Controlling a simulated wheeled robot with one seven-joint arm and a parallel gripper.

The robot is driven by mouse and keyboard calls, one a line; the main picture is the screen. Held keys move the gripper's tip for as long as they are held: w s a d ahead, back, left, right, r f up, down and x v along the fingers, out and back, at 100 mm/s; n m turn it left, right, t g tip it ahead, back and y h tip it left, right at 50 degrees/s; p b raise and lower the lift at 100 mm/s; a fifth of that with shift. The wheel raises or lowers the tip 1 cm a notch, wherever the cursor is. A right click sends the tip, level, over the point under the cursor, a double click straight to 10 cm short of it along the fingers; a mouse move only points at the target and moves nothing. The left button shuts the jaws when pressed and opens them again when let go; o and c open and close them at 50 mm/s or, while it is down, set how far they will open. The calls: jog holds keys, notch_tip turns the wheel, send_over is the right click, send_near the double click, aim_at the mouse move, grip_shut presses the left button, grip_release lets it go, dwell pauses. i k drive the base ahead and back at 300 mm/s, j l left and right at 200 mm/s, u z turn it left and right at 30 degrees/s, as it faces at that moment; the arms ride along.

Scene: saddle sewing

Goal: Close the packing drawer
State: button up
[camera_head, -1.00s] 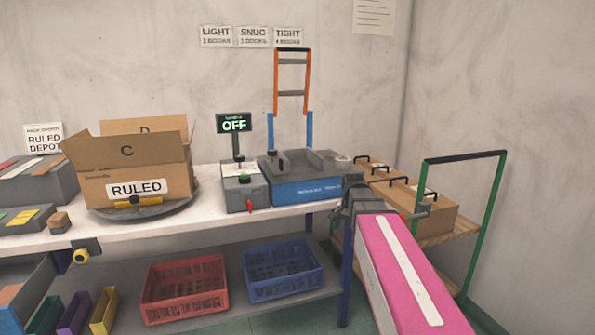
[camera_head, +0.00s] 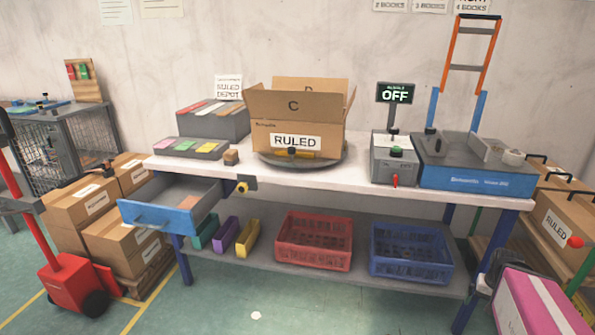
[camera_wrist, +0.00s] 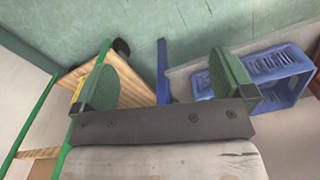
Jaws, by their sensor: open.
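The packing drawer (camera_head: 172,204) is pulled out beneath the left end of the white workbench (camera_head: 455,186). It has a blue front with a handle and a grey open tray, with a small brownish item inside. My gripper (camera_wrist: 170,80) is open and empty in the wrist view, its green-padded fingers wide apart. In the head view my pink arm is at the lower right, far from the drawer. The drawer does not show in the wrist view.
A RULED carton (camera_head: 297,120) stands on a turntable on the bench. A red crate (camera_head: 314,260) and blue crate (camera_head: 411,270) sit on the lower shelf. Stacked cartons (camera_head: 122,240) and a red pallet jack (camera_head: 72,285) are left of the drawer. Floor in front looks clear.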

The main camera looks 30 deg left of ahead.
aim_at(154, 206)
jog(key=k+j, duration=0.1)
jog(key=j, duration=0.2)
jog(key=k+j+u, duration=0.15)
jog(key=j, duration=0.15)
jog(key=u, duration=2.45)
